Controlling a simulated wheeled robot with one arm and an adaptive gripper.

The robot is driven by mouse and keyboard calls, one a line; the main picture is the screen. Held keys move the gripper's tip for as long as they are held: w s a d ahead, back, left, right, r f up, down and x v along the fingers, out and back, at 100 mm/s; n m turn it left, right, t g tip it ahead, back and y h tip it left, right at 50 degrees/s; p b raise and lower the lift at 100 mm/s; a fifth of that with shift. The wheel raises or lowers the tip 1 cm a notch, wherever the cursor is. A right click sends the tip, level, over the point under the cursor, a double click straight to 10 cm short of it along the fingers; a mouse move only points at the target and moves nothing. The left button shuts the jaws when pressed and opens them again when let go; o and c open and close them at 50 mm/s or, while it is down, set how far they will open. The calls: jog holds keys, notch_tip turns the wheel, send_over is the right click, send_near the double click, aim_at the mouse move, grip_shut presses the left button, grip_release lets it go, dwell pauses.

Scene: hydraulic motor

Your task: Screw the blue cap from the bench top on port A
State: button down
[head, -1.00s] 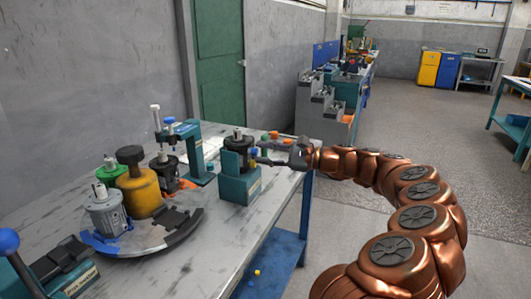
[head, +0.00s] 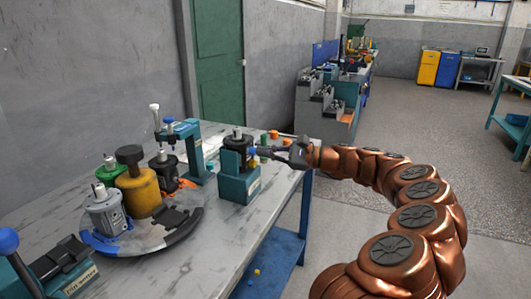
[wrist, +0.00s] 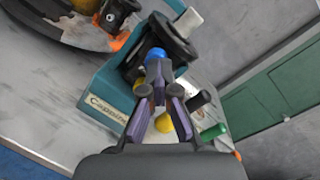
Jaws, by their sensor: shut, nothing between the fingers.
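The motor (head: 238,143) stands upright in a teal stand (head: 240,187) near the bench's right edge. In the wrist view the blue cap (wrist: 155,53) sits against the side of the dark motor body (wrist: 165,42), just beyond my fingertips. Whether it is fully seated on the port, I cannot tell. My gripper (wrist: 158,70) is shut with nothing between its fingers, its tips close to the cap. No port letter is readable.
A round tray (head: 180,232) with several motors and a yellow cylinder (head: 139,190) is at the left. A teal press frame (head: 200,165) stands behind the stand. Orange and green pieces (head: 270,136) lie behind my gripper. In the wrist view a yellow piece (wrist: 163,122) shows below the fingers.

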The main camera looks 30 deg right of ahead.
jog(key=shift+r+m+p, duration=0.1)
jog(key=shift+m+p, duration=0.4)
jog(key=shift+p, duration=0.7)
jog(key=shift+a+f+m+t+y+p, duration=0.1)
jog(key=shift+f+m+t+y+p, duration=0.1)
jog(key=shift+m+p, duration=1.4)
jog(key=shift+a+f+m+t+y+p, duration=0.15)
jog(key=shift+m+p, duration=0.75)
jog(key=shift+p, duration=1.3)
jog(key=shift+d+r+p, duration=0.1)
jog(key=shift+r+p, duration=0.05)
jog(key=shift+p, duration=0.45)
jog(key=shift+f+m+t+p, duration=0.2)
jog(key=shift+m+p, duration=1)
jog(key=shift+p, duration=0.65)
jog(key=shift+f+m+t+p, duration=0.15)
jog(key=shift+m+p, duration=1.05)
jog(key=shift+p, duration=0.6)
jog(key=c, duration=1.8)
grip_release()
jog(key=shift+c, duration=0.2)
jog(key=o, duration=0.6)
jog(key=shift+a+r, duration=0.15)
jog(key=shift+a, duration=0.05)
